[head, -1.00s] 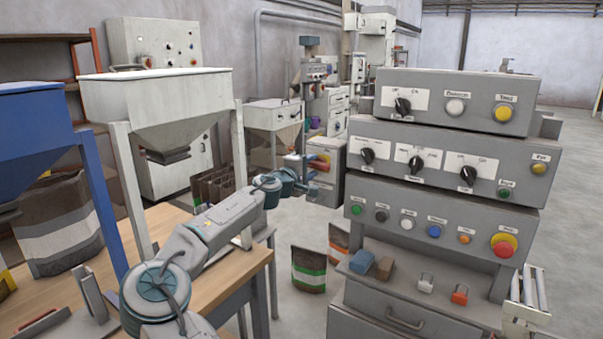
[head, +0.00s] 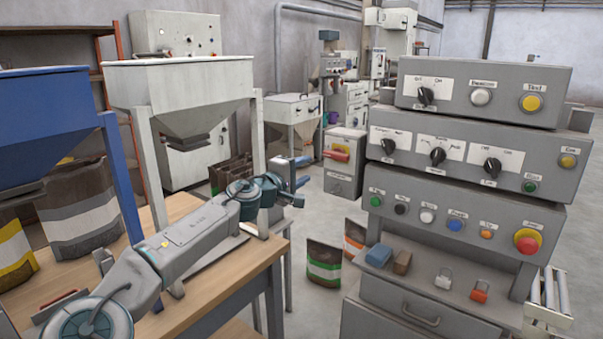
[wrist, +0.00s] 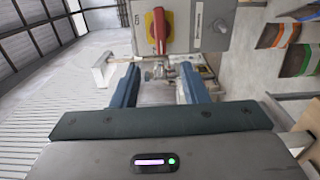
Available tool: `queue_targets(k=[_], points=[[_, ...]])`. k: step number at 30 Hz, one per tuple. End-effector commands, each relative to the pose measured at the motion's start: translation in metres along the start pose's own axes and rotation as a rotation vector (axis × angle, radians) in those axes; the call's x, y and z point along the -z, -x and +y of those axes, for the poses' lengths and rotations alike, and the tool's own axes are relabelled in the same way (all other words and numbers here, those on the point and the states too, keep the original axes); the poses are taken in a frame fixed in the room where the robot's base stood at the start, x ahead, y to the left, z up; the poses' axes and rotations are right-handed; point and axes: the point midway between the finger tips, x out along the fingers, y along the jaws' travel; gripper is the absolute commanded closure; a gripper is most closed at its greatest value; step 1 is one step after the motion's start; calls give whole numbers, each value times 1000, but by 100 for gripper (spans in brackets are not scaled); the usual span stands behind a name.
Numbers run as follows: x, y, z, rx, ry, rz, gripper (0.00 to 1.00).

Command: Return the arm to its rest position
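My arm reaches in the head view from the bottom left over the wooden table. My gripper (head: 302,174) is at its far end, in the air to the left of a grey box with a red handle (head: 337,155). In the wrist view my gripper (wrist: 160,88) shows two blue fingers spread well apart, with nothing between them. Beyond the fingertips is the grey box (wrist: 207,25) with its red handle on a yellow plate (wrist: 158,28). The gripper looks clear of the box.
A control console (head: 465,145) with knobs and buttons stands on the right. A white hopper (head: 180,85) and a blue hopper (head: 45,125) stand by the wooden table (head: 215,290) on the left. Bags (head: 324,262) stand on the floor between table and console.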

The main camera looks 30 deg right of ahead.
Motion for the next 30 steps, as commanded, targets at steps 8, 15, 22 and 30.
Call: queue_targets(k=[8,15,22,30], points=[[0,1,0,0,0,0,60],[0,1,0,1,0,0,60],[-37,-22,-38,147,-82,-73,60],[-104,-19,-146,562,-293,-239,60]])
